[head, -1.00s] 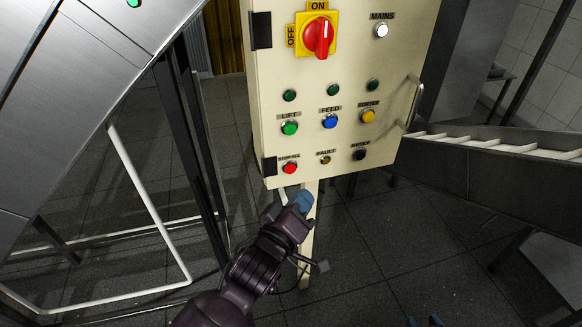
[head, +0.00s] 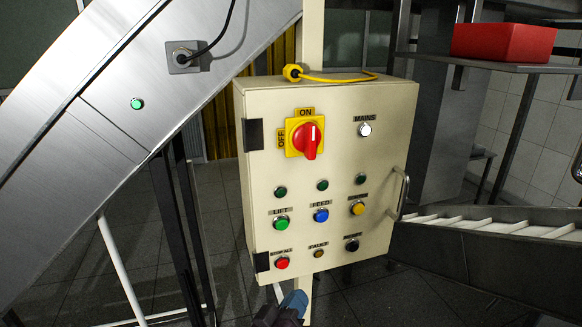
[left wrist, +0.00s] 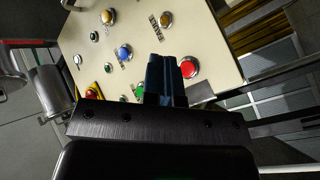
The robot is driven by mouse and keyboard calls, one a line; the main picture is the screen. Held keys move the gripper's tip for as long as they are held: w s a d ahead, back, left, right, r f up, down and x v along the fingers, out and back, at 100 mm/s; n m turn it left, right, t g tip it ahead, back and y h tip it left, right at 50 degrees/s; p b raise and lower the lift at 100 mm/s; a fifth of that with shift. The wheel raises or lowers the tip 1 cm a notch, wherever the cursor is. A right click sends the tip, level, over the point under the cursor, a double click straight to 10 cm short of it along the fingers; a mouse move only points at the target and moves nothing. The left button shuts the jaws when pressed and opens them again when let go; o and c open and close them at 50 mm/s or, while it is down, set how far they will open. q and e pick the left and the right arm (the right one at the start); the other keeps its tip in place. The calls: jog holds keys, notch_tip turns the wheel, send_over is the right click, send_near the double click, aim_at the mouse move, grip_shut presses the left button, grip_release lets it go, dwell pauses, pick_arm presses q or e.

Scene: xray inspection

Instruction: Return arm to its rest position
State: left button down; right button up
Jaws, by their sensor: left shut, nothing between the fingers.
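My left gripper (head: 294,301) shows at the bottom of the head view, just below the control box (head: 330,235). Its blue fingers are shut with nothing between them. In the left wrist view the shut fingers (left wrist: 166,76) appear in front of the panel, beside the red button (left wrist: 188,67); whether they touch it cannot be told, but in the head view they are below the red button (head: 282,262). The red rotary switch (head: 308,138) points near ON, its handle about upright. The mains lamp (head: 365,129) looks white. My right gripper is not in view.
A steel inclined chute (head: 110,95) with a green button stands at left. A white-slatted conveyor (head: 490,250) runs at right. A red bin (head: 503,42) sits on a shelf at upper right. A yellow cable (head: 335,78) lies on the box top.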

pick_arm(q)
jog(key=s+a+f+m+g+y, duration=0.1)
jog(key=a+f+m+y, duration=0.15)
jog(key=a+f, duration=0.45)
jog(key=s+a+f+m+y, duration=0.2)
jog(key=a+f+y, duration=0.15)
jog(key=a, duration=0.55)
jog(key=s+a+f+n+g+y+b, duration=0.1)
jog(key=s+a+f+g+y, duration=0.2)
jog(key=s+a+f, duration=0.9)
jog(key=shift+s+a+f+g, duration=0.3)
jog(key=shift+s+g, duration=0.1)
jog(key=shift+s, duration=0.65)
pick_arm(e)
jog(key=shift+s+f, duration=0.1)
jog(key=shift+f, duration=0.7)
pick_arm(q)
jog(key=shift+n, duration=0.25)
jog(key=shift+w+d, duration=0.1)
jog(key=shift+d, duration=0.05)
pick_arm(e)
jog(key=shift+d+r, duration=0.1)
